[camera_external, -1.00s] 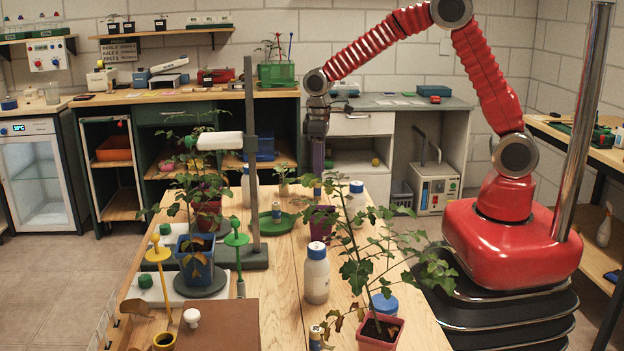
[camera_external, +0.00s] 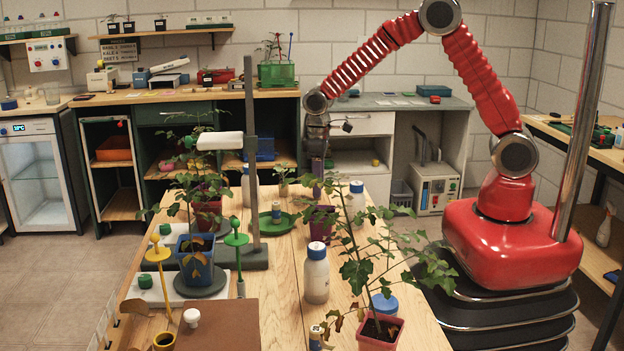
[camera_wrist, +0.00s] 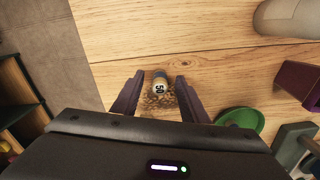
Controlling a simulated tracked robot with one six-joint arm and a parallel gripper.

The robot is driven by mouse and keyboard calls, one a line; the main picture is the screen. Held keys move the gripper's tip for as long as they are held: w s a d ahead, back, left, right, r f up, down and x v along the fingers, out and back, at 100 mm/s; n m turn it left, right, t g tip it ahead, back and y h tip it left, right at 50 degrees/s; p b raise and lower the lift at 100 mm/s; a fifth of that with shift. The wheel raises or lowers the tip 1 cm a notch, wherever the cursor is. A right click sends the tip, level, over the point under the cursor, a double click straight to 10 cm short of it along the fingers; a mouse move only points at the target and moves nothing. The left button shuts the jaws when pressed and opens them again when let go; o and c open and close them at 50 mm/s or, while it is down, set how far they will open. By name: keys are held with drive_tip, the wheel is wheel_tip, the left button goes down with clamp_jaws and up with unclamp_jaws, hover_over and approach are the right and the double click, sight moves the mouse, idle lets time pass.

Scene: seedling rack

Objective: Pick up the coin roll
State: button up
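The coin roll (camera_wrist: 160,84) is a small cylinder with a pale band reading "50" and a darker bluish end. In the wrist view it stands on the wooden table between the two fingers. My gripper (camera_wrist: 160,90) is open, with a finger on each side of the roll and gaps showing at both sides. In the external view my gripper (camera_external: 317,172) points straight down over the far part of the table, and the roll is hard to make out there among leaves and the fingers.
A green saucer (camera_external: 267,225) holding a small cylinder lies left of my gripper. A purple pot (camera_external: 322,220) with a plant stands nearer the camera, and a white bottle (camera_external: 356,202) stands to the right. The table edge and floor lie close beyond the roll.

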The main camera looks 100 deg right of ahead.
idle(0.4)
clamp_jaws()
